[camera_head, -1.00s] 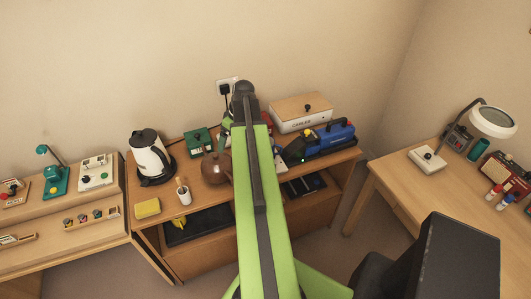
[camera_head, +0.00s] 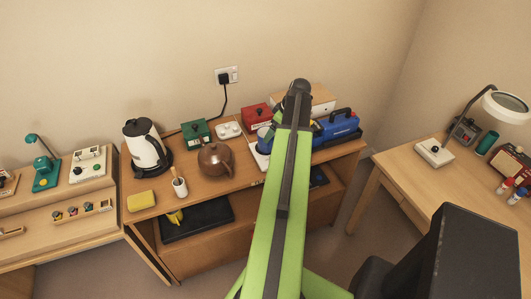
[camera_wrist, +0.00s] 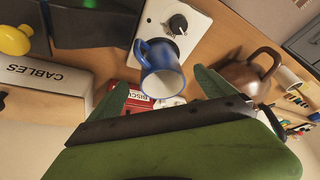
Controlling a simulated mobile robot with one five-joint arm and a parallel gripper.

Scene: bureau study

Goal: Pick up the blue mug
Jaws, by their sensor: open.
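The blue mug (camera_wrist: 165,80) shows in the wrist view with its open rim towards the camera and its handle at the upper left. It is on or beside a white box with a black knob (camera_wrist: 178,20). My gripper (camera_wrist: 161,84) is open, with its green fingers apart on either side of the mug's lower part in the picture. I cannot tell whether they touch it. In the head view a part of the mug (camera_head: 264,138) shows just left of my arm, above a white box (camera_head: 258,156). My arm hides the gripper there.
A brown teapot (camera_head: 215,160) stands left of the mug. A red tin (camera_head: 256,117) and a green box (camera_head: 195,132) are behind. A blue toolbox (camera_head: 338,128) and a cables box (camera_wrist: 45,76) stand on the other side. A kettle (camera_head: 146,148) is further left.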

